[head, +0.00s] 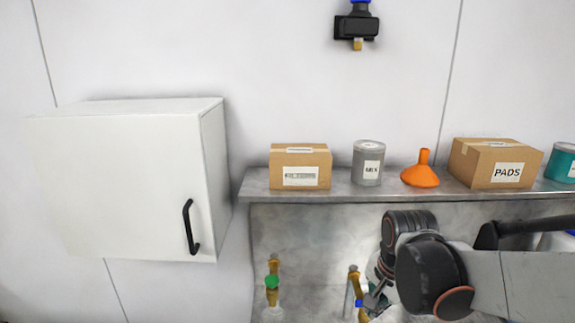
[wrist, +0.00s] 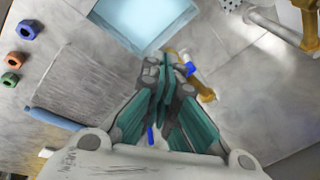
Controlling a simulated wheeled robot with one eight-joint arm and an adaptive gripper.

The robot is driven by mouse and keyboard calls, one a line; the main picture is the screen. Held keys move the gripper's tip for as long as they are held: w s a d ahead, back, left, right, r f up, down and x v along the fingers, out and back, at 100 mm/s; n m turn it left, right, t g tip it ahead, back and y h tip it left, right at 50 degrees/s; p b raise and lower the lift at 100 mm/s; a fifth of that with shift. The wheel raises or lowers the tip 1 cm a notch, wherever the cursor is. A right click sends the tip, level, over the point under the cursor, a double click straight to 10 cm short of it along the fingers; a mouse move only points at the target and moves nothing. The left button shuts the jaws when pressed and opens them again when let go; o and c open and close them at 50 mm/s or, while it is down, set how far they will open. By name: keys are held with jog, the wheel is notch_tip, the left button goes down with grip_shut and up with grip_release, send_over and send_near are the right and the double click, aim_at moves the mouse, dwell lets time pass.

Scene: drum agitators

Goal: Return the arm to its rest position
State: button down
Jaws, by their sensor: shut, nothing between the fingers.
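My arm (head: 430,275) reaches in from the lower right in the head view, in front of the grey metal panel below the shelf. My gripper (wrist: 165,70) shows in the wrist view with its teal-lined fingers together and nothing between them. In the head view the fingers are hidden or too unclear to make out. A brass fitting with a blue part (wrist: 195,75) appears close beside the fingertips on the right in the wrist view; I cannot tell whether they touch.
A shelf (head: 255,186) bears a carton (head: 300,167), a MIX can (head: 368,163), an orange funnel (head: 421,172) and a PADS box (head: 493,164). A white cabinet (head: 125,185) hangs left. A green-valved pipe (head: 272,284) stands below. Coloured nuts (wrist: 18,59) lie left in the wrist view.

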jog(key=s+f+n+t+b, duration=0.4)
jog(key=s+f+n+b, duration=0.5)
jog(key=b, duration=0.6)
jog(key=s+n, duration=0.2)
jog(key=s, duration=0.1)
jog(key=shift+d+f+t+b, duration=0.2)
jog(key=shift+f+t+b, duration=0.1)
jog(key=shift+f, duration=0.05)
